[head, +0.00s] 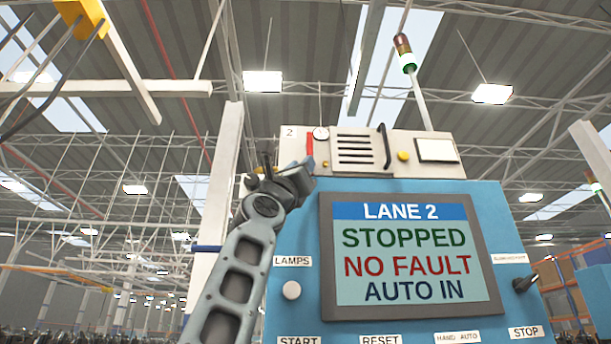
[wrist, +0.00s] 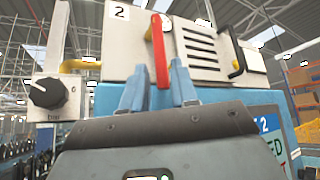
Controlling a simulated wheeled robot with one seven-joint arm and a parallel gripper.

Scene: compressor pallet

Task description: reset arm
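My gripper (wrist: 158,64) is open in the wrist view, with its two blue fingers apart. A red lever (wrist: 160,40) stands upright in the gap between them, with space visible on both sides. I cannot tell how far beyond the fingertips it is. In the head view my arm rises from the bottom to the upper left corner of the blue cabinet. My gripper (head: 307,165) is partly hidden by the wrist there, just below the red lever (head: 310,143). The lever is on the front of a pale box (head: 370,172) marked 2.
The blue cabinet (head: 500,220) carries a screen (head: 412,250) reading LANE 2, STOPPED, NO FAULT, AUTO IN. A black selector (head: 526,283) sticks out at its right. A black knob (wrist: 46,92) is left of the fingers. A black handle (head: 385,147) projects from the box.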

